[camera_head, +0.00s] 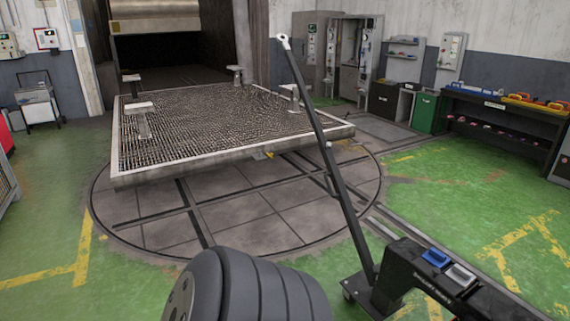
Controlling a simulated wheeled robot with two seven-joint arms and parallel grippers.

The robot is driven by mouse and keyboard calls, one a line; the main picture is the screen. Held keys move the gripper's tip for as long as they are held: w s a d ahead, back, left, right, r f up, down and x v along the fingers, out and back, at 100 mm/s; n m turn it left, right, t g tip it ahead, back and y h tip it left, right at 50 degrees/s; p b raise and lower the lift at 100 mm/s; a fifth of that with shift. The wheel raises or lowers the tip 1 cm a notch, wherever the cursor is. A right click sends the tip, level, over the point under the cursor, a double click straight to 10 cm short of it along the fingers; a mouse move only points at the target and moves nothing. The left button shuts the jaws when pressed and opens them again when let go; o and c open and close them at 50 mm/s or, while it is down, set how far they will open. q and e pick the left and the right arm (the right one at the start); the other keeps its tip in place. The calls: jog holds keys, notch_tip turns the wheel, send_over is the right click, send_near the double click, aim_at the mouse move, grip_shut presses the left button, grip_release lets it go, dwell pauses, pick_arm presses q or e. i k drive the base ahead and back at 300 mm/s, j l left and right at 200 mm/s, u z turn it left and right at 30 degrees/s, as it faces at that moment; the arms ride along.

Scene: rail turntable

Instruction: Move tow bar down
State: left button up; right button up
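The tow bar (328,155) is a long dark bar raised steeply, leaning to the left. A pale metal eye (284,42) is at its top end, seen in front of the back wall. Its lower end meets a dark wheeled tug (400,275) at the lower right. The tug has a blue button or pedal (435,258) and a grey one (461,275) on top. A small bracket sits partway along the bar. Neither of my grippers shows. A grey ribbed, rounded part at the bottom middle looks like my own arm and hides some floor.
A grated platform (120,160) with several small posts stands on the round turntable (260,215) behind the bar. Rails cross the floor at right. A dark shelf bench (495,107), green bin (427,112) and cabinets (350,60) line the back right.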

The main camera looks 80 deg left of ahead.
aim_at(352, 219)
jog(key=u, duration=2.2)
jog(key=i+j, duration=0.3)
jog(key=i+j+z, duration=0.15)
jog(key=i+j, duration=0.4)
jog(key=j, duration=0.2)
jog(key=i+j+z, duration=0.1)
jog(key=i+j, duration=0.15)
jog(key=i+j+z, duration=0.1)
jog(key=i+j, duration=0.15)
jog(key=j, duration=0.25)
jog(key=i+j, duration=0.25)
jog(key=j, duration=0.15)
jog(key=i+j+z, duration=0.1)
jog(key=i+j, duration=0.15)
jog(key=j, duration=0.15)
jog(key=i+j+z, duration=0.1)
jog(key=i+j, duration=0.15)
jog(key=j, duration=0.2)
